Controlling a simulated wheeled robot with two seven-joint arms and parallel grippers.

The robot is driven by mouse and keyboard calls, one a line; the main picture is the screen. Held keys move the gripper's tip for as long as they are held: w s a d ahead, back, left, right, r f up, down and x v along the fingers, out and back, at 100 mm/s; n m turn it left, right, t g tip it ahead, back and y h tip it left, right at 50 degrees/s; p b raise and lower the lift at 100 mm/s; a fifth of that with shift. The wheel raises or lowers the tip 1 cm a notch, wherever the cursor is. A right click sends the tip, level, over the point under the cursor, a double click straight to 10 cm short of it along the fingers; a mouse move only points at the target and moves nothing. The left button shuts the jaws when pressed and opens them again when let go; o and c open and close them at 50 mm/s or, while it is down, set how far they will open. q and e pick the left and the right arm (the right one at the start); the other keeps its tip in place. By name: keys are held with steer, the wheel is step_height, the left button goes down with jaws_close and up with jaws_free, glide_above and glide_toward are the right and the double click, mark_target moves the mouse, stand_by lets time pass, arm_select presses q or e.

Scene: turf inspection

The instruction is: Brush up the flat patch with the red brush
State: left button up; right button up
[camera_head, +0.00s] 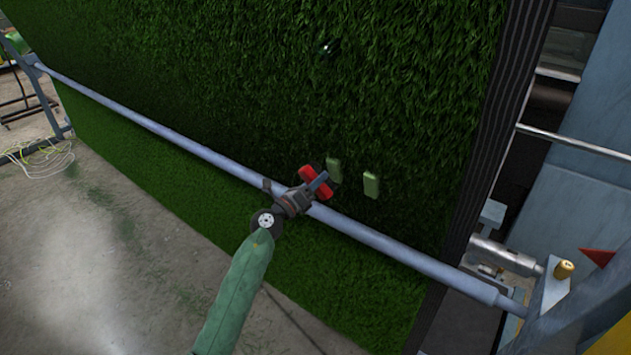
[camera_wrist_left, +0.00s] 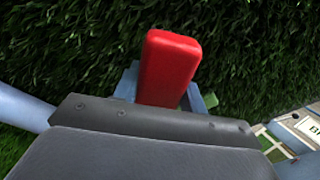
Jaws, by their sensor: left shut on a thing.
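My left gripper (camera_head: 312,188) is shut on the red brush (camera_head: 316,180), in front of the hanging turf (camera_head: 290,90) and by the grey pipe. In the left wrist view the red brush (camera_wrist_left: 168,68) stands out beyond the gripper between its blue fingers, facing dark grass. Its bristles do not show, and I cannot tell whether it touches the turf. The flat patch does not stand out clearly in either view. My right gripper is not in view.
A long grey pipe (camera_head: 170,134) crosses in front of the turf. Two pale green blocks (camera_head: 371,185) sit on the turf right of the brush. A dark striped edge (camera_head: 497,130) and machine parts (camera_head: 503,257) bound the right side. Concrete floor (camera_head: 70,250) lies lower left.

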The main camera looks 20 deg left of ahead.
mark_target(347, 174)
arm_select(q)
steer(key=shift+x, duration=1.35)
steer(key=shift+p, duration=0.35)
steer(key=shift+s+d+p, duration=0.35)
steer(key=shift+s+d, duration=0.05)
steer(key=shift+d, duration=0.4)
steer(key=shift+d, duration=0.1)
steer(key=shift+s+d+p, duration=0.25)
steer(key=shift+d+p, duration=0.25)
steer(key=shift+d, duration=0.35)
steer(key=shift+d, duration=0.1)
steer(key=shift+s+d+p, duration=0.3)
steer(key=shift+d+p, duration=0.15)
steer(key=shift+d, duration=0.4)
steer(key=shift+d+r, duration=0.1)
